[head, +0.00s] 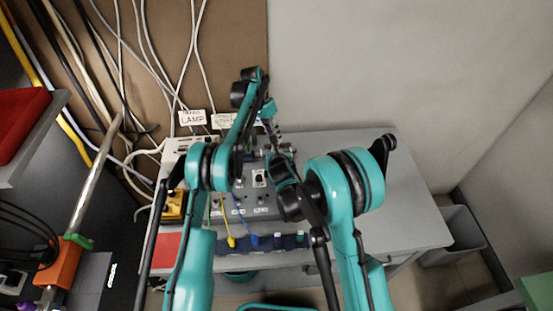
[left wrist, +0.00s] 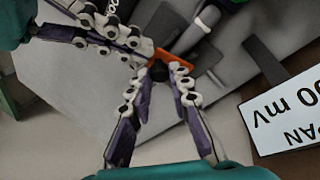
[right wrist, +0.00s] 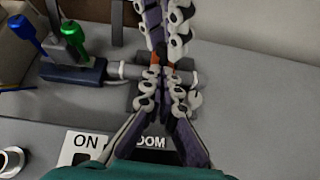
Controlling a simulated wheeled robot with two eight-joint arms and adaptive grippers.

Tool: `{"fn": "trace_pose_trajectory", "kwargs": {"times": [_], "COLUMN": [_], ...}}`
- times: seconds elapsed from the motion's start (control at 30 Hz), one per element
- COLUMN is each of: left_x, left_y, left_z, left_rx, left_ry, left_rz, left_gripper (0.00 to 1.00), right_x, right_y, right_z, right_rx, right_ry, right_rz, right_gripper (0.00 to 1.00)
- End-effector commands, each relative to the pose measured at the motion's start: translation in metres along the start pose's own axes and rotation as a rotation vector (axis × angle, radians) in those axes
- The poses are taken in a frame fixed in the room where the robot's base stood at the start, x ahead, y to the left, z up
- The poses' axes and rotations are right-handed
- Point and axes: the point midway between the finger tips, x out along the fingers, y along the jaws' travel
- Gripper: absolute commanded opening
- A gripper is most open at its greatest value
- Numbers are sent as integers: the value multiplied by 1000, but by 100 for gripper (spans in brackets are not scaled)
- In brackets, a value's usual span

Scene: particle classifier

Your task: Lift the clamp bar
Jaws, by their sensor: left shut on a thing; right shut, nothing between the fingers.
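My left gripper (left wrist: 160,72) is shut at an orange piece (left wrist: 172,58), with a light grey rod (left wrist: 196,30) just beyond it in the left wrist view. I cannot tell for sure whether this rod is the clamp bar. My right gripper (right wrist: 164,76) is shut and empty at the tips. Its tips are close to the left gripper's fingers, which come in from the top of the right wrist view. A pale bar (right wrist: 130,71) lies behind my right fingertips, partly hidden by them. In the head view both grippers meet over the grey panel (head: 262,212), mostly hidden by my arms.
A grey table (head: 410,225) carries the panel, with clear room on its right. Label cards (head: 192,118) stand at the back. Blue and green handled tools (right wrist: 72,32) are near the right gripper. Cables hang at the back left, and a grey bin (head: 455,235) stands at right.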

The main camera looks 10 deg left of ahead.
Motion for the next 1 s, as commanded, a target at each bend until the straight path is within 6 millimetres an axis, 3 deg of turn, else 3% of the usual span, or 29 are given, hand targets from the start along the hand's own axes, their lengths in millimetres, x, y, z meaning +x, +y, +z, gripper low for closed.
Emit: {"fn": "trace_pose_trajectory", "kwargs": {"times": [0.77,0.8,0.87,1.0], "left_x": [2,2,2,2], "left_y": [0,0,0,-1], "left_z": [0,1,1,2], "left_rx": [1,2,2,0], "left_ry": [-3,-4,-5,-6], "left_rz": [0,0,0,-1], "left_gripper": [0,22,38,41], "right_x": [4,4,4,4], "right_y": [0,0,0,-1], "right_z": [21,21,21,21], "right_rx": [-1,-2,-2,-2], "right_ry": [-5,-5,-6,-6], "right_rz": [0,0,-1,-1], "right_gripper": [0,0,0,0]}}
